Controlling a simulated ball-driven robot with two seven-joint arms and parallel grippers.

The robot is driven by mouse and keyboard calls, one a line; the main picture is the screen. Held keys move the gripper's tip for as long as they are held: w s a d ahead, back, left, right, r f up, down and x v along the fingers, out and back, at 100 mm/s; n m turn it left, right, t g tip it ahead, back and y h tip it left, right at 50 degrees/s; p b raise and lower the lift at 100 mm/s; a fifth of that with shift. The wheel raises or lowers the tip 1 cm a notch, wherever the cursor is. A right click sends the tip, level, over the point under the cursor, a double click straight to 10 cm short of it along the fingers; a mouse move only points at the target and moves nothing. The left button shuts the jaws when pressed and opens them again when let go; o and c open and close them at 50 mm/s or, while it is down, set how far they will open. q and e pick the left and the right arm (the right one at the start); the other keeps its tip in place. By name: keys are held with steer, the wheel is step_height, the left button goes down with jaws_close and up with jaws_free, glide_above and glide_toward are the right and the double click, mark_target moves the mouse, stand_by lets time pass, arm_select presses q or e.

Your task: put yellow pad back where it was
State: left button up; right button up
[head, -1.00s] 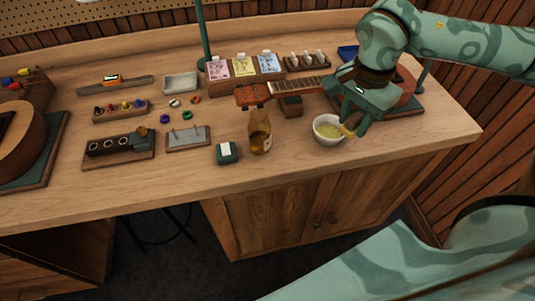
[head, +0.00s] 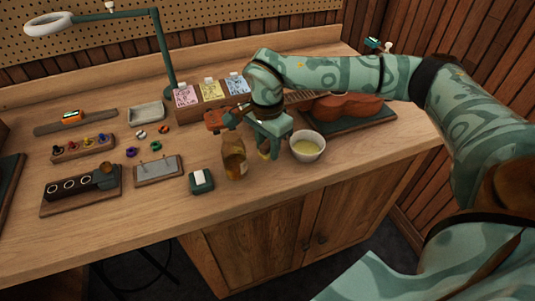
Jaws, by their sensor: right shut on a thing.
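My right gripper (head: 268,154) is above the bench between the bottle and the bowl, fingers pointing down. It is shut on the yellow pad (head: 263,153), a small yellow patch mostly hidden by the fingers. I cannot tell whether the pad touches the bench. A white bowl (head: 316,155) with yellowish liquid stands just right of the gripper. A glass bottle (head: 234,166) with amber contents stands upright to its left. My left gripper is not in view.
A ukulele (head: 345,107) lies on a dark mat behind the bowl, its neck partly hidden by my arm. A small green box (head: 201,181) and a grey plate on a wooden base (head: 158,170) are left of the bottle. The front bench strip is clear.

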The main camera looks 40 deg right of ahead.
mark_target(268, 153)
step_height(268, 153, down, 3)
steer(key=shift+d+b, duration=0.1)
steer(key=shift+b, duration=0.3)
steer(key=shift+r, duration=0.1)
steer(key=shift+s, duration=0.1)
steer(key=o, duration=1)
step_height(268, 153, up, 12)
steer(key=p, duration=0.3)
steer(key=shift+p, duration=0.3)
